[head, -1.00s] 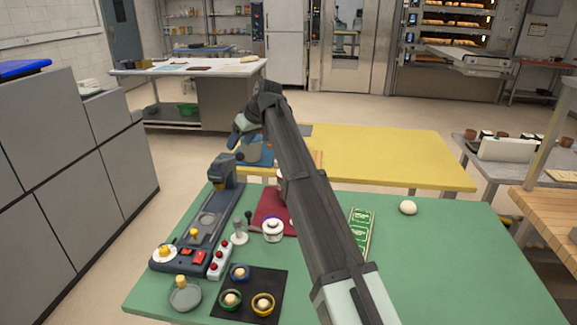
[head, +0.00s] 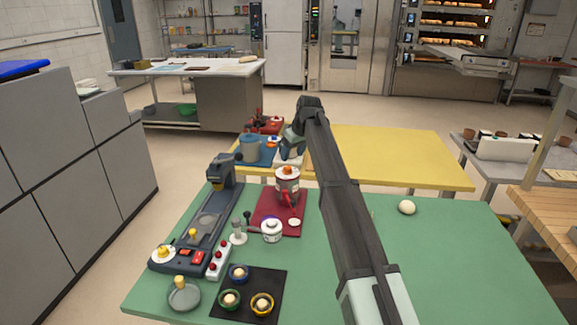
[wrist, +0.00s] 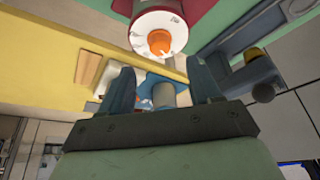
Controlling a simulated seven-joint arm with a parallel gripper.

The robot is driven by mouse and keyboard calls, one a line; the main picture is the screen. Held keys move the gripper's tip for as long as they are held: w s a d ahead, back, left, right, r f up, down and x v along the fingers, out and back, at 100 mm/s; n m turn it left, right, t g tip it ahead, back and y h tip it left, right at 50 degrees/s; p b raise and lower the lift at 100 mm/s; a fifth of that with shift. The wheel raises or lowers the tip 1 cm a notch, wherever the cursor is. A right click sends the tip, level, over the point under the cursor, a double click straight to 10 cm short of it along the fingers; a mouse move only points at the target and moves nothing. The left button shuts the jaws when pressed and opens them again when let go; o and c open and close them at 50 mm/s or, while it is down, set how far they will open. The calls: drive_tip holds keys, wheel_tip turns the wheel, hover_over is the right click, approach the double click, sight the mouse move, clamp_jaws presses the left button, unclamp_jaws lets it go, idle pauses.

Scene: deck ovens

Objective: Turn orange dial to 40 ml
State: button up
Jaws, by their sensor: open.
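An orange dial (head: 288,170) sits on top of a white and red device (head: 287,186) on the green table. In the wrist view the orange dial (wrist: 160,42) is on a round white face with dark marks, too small to read. The dial has a pale pointer mark, but I cannot tell its setting. My gripper (head: 291,152) is above and slightly behind the device in the head view. In the wrist view my gripper (wrist: 161,84) is open and empty, its two fingers apart, with the dial beyond their tips and not touched.
A grey machine (head: 208,215) with a yellow knob stands at left. A blue mat (head: 252,155) with a grey cup lies on the yellow table (head: 390,155). The green table's right side is mostly clear.

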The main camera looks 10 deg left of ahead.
sight(288, 167)
drive_tip(key=shift+x, duration=3.6)
drive_tip(key=c, duration=1)
